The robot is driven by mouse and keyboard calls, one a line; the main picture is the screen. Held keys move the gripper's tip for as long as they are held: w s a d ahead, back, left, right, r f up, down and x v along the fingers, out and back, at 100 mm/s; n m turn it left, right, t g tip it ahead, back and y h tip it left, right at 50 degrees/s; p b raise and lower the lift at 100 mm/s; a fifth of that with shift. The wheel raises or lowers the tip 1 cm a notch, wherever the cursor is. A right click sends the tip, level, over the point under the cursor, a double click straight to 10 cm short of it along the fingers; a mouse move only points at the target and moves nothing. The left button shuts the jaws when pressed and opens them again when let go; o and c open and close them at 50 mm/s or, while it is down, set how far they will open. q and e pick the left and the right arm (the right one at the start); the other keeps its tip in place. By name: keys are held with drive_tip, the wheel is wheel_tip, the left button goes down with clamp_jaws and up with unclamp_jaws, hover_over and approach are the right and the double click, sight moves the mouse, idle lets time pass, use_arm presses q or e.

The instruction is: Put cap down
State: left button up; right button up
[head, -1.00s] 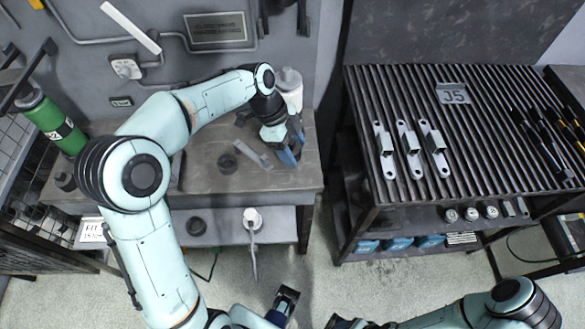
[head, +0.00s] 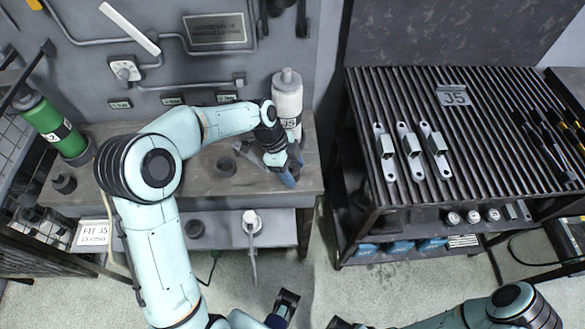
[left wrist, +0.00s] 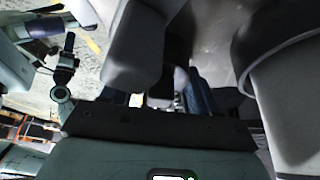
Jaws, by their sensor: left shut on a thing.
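My left gripper (head: 291,178) reaches over the right part of the workbench, in front of the white bottle (head: 288,104) with a dark label. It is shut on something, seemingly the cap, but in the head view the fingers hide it. In the left wrist view a small dark piece (left wrist: 163,92) shows between the blue fingers; its shape is mostly hidden. The bottle stands upright at the bench's back right. A dark part of mine (head: 286,303) at the bottom edge may be my right gripper; its jaws are unclear.
The bench (head: 120,205) also holds a dark ring (head: 227,166), a small dark cup (head: 64,184) and a green bottle (head: 55,128). A slatted table (head: 470,130) with several metal brackets stands to the right, across a gap.

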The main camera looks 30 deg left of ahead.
use_arm(q)
drive_tip(key=shift+f, duration=0.2)
drive_tip(key=o, duration=1)
drive_tip(key=shift+o, duration=0.2)
drive_tip(key=shift+r, duration=0.1)
drive_tip(key=shift+a+r, duration=0.1)
drive_tip(key=shift+r, duration=0.35)
drive_tip(key=p+v, duration=0.1)
drive_tip(key=v, duration=1)
drive_tip(key=shift+r, duration=0.2)
